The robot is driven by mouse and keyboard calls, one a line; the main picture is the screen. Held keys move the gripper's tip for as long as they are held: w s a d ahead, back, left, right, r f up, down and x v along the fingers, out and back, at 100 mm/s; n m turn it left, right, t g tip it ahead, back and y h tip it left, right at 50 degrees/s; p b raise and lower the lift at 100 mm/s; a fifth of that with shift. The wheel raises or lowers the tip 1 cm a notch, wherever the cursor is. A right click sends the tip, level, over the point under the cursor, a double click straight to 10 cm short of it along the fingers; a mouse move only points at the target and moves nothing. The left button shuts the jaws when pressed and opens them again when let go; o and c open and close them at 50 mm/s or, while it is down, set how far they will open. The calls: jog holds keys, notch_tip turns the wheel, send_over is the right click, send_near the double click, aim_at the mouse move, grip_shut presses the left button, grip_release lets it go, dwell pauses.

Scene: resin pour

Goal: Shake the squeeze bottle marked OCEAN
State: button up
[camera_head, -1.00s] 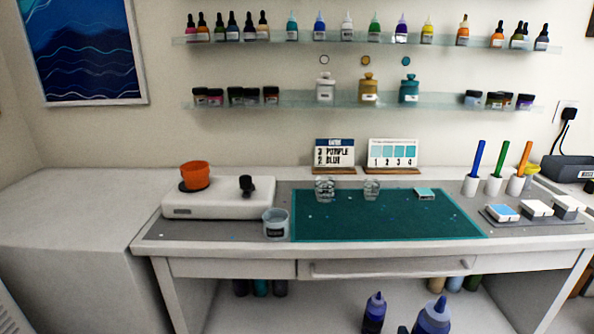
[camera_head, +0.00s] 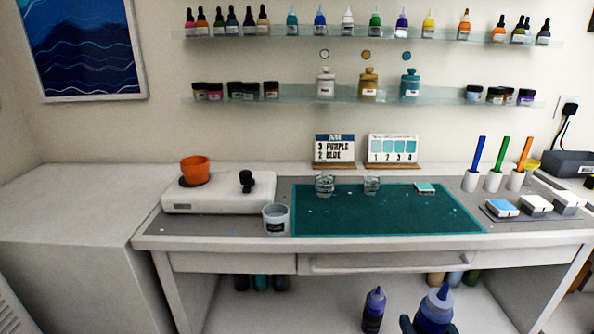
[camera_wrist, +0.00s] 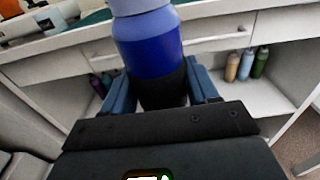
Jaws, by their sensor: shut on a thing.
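A blue squeeze bottle with a lighter violet-blue top (camera_head: 436,308) is held upright at the bottom of the head view. In the wrist view, the blue bottle (camera_wrist: 150,50) stands between the two blue fingers of my gripper (camera_wrist: 161,88), which is shut on it. The dark lower part of the bottle lies between the fingers. I see no readable label, so the word OCEAN cannot be made out. A second, smaller-looking dark blue bottle with a violet cap (camera_head: 373,310) stands upright to its left, apart from my gripper.
Several bottles stand under the desk. Wall shelves hold small bottles and jars. The space just around the held bottle looks clear.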

notch_tip(320, 180, down, 4)
jog(key=shift+a+f, duration=0.1)
jog(key=shift+a, duration=0.05)
jog(key=shift+f, duration=0.95)
